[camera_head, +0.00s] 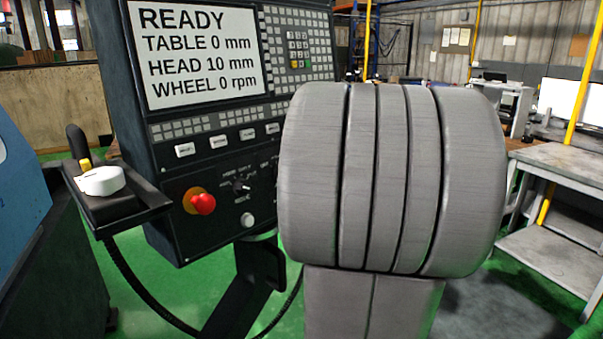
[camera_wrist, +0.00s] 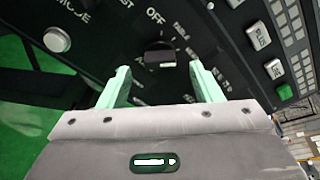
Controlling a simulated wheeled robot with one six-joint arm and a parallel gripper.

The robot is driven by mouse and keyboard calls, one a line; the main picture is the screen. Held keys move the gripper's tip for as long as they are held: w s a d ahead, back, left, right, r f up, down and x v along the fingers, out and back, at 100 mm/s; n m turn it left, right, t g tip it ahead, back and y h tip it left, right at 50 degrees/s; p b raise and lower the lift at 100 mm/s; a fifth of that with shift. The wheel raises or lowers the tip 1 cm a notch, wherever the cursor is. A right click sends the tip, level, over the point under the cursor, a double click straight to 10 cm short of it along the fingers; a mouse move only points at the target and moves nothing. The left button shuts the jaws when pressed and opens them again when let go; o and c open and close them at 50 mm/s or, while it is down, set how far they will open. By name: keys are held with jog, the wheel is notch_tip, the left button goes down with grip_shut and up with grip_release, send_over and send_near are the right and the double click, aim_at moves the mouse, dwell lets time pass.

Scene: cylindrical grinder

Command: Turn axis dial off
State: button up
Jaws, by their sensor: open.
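In the wrist view a small black dial (camera_wrist: 158,54) sits on the dark panel below a white "OFF" label (camera_wrist: 156,15), with other small labels around it. I cannot tell which label its pointer faces. My gripper (camera_wrist: 160,68) is open, with one pale green finger on each side of the dial in the picture. I see no clear contact, and the depth of the gap is hard to judge. In the head view my grey arm hides this dial and my fingers.
The control panel has a screen (camera_head: 196,52) reading READY, a red emergency stop (camera_head: 203,203), a selector (camera_head: 240,185) and a white button (camera_head: 248,220). In the wrist view, white buttons (camera_wrist: 258,36) lie right of the dial. A black tray (camera_head: 128,205) juts out left.

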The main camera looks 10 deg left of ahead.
jog(key=shift+x, duration=2.15)
jog(key=shift+c, duration=0.5)
jog(key=shift+f, duration=0.1)
jog(key=c, duration=0.9)
